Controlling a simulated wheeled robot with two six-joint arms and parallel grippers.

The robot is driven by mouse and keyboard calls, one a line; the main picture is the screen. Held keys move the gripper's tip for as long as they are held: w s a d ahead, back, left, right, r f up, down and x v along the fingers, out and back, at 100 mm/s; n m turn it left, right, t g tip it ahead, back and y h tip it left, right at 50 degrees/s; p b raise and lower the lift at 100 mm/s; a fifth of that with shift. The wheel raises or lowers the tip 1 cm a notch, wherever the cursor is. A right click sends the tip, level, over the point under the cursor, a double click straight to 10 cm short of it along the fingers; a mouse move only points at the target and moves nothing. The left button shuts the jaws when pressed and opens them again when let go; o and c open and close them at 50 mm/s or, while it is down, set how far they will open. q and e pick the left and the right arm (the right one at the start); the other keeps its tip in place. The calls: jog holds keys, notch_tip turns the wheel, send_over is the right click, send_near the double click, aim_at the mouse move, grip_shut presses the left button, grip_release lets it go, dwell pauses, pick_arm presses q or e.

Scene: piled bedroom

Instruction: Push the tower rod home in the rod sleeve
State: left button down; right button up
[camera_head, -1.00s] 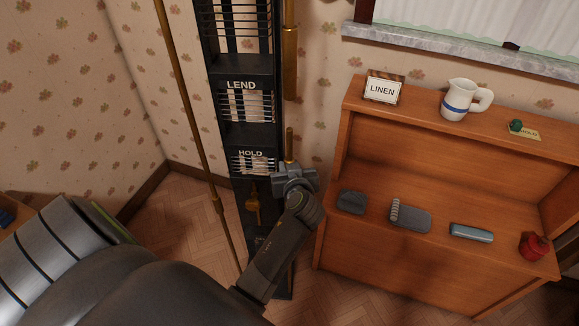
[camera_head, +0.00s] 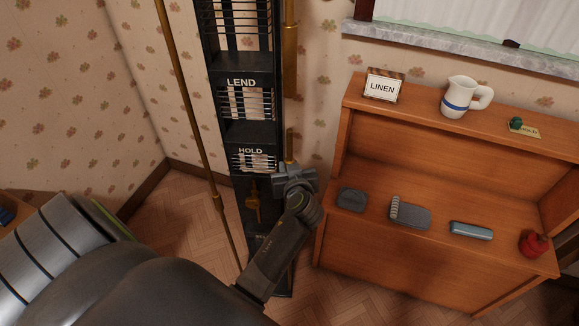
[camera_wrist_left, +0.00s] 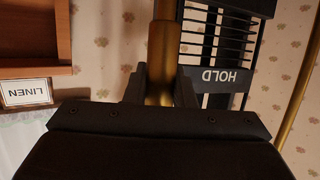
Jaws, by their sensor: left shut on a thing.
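My left gripper (camera_head: 293,176) is shut on the brass tower rod (camera_head: 289,146), beside the right edge of the black tower at the HOLD label. A short end of the rod stands up above the jaws. In the left wrist view the rod (camera_wrist_left: 160,55) runs between the two dark fingers, with a thinner length beyond its thicker part. A thicker brass tube, apparently the rod sleeve (camera_head: 290,58), is on the tower's right edge higher up, with a gap between it and the rod's upper end. My right gripper is not in view.
The black tower (camera_head: 247,133) has wire-fronted bays marked LEND and HOLD. A long brass pole (camera_head: 190,110) leans at its left. A wooden cabinet (camera_head: 440,170) stands close to the right, holding small items and a jug (camera_head: 459,98). Parquet floor shows left of the tower.

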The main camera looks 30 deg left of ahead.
pick_arm(q)
jog(key=shift+f, duration=0.15)
jog(key=c, duration=1.1)
grip_release()
jog(key=shift+c, duration=0.2)
jog(key=shift+o, duration=0.3)
jog(key=o, duration=1.1)
